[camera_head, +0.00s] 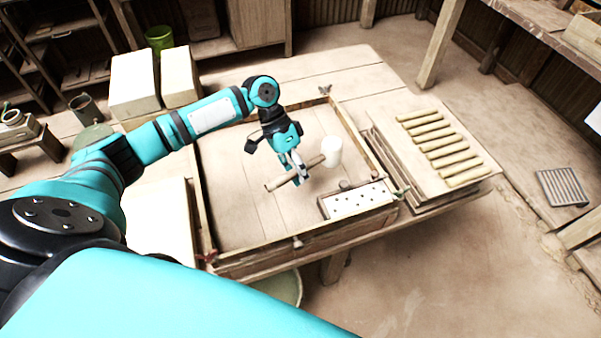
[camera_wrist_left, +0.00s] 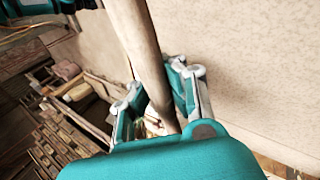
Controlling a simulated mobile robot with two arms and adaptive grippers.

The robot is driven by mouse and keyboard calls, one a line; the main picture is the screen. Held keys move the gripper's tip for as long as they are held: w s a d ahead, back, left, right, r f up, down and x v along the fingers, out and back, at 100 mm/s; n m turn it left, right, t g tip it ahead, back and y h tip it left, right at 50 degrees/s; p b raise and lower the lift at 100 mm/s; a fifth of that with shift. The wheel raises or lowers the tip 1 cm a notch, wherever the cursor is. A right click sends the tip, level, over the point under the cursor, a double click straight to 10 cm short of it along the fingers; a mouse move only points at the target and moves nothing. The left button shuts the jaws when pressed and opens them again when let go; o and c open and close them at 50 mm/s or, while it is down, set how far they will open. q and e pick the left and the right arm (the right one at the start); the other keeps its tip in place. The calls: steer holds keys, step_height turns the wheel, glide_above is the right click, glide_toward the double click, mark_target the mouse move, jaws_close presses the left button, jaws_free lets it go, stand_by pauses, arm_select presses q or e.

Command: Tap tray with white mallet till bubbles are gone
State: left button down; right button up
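The white mallet has a pale cylindrical head (camera_head: 332,151) and a wooden handle (camera_head: 284,180). My left gripper (camera_head: 299,172) is shut around the handle in the head view and holds the mallet over the wooden-framed area of the table. In the left wrist view the handle (camera_wrist_left: 143,55) runs between the two fingers. The tray (camera_head: 357,201) is a pale slab with dark dots on top, in the frame's front right corner. The mallet head is behind and left of it in the picture, apart from it. My right gripper does not show.
A low wooden frame (camera_head: 200,215) surrounds the work area. Several yellowish rolls (camera_head: 439,143) lie on a stacked board to the right. Pale blocks (camera_head: 134,82) stand at the back left, and a green bucket (camera_head: 159,38) is behind them. A small dark knob stands near the tray.

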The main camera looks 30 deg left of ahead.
arm_select(q)
step_height(320, 180, down, 2)
steer(key=shift+f+b, duration=0.25)
steer(key=shift+b, duration=0.75)
step_height(320, 180, down, 2)
steer(key=shift+f, duration=0.2)
steer(key=shift+f+b, duration=0.4)
steer(key=shift+f, duration=0.1)
step_height(320, 180, up, 4)
steer(key=p, duration=0.5)
steer(key=shift+r, duration=0.1)
steer(key=shift+f, duration=0.2)
